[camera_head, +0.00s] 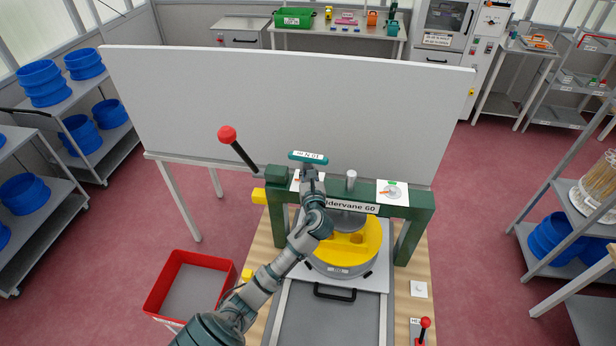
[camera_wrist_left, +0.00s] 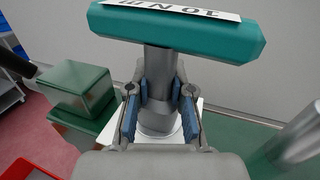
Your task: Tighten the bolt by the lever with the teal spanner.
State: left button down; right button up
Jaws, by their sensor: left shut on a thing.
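The teal spanner (camera_head: 308,157) is a T-shape with a teal crossbar marked 10 N m and a grey shaft. My left gripper (camera_head: 309,172) is shut on its shaft, above the left part of the green press beam (camera_head: 416,206). In the left wrist view, blue-padded fingers (camera_wrist_left: 160,95) flank the shaft below the teal bar (camera_wrist_left: 180,32). The lever (camera_head: 240,152) with a red ball rises from the beam's left end. The bolt by the lever is hidden behind the spanner and gripper; I cannot tell whether the shaft touches it. My right gripper is not in view.
A metal post (camera_head: 351,181) stands at mid-beam, beside a white picture card (camera_head: 392,192). A yellow part (camera_head: 356,238) sits below the beam. A red bin (camera_head: 190,285) is at lower left, and a small red-knobbed lever (camera_head: 424,325) at lower right. A white panel (camera_head: 290,105) stands behind.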

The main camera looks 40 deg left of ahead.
aim_at(306, 164)
pick_arm(q)
jog(key=m+t+h, duration=0.3)
jog(key=h, duration=0.1)
jog(key=shift+s+r+m, duration=0.1)
jog(key=shift+m, duration=0.2)
jog(key=shift+a+m+t+h, duration=0.15)
jog(key=shift+m+t+h, duration=0.2)
jog(key=shift+h, duration=0.35)
jog(key=shift+d+m+t+h, duration=0.3)
jog(key=shift+m+t+h, duration=0.25)
jog(key=shift+h, duration=0.45)
jog(key=shift+a+r, duration=0.1)
jog(key=shift+r, duration=0.1)
jog(key=shift+a+r, duration=0.1)
jog(key=shift+r, duration=1.45)
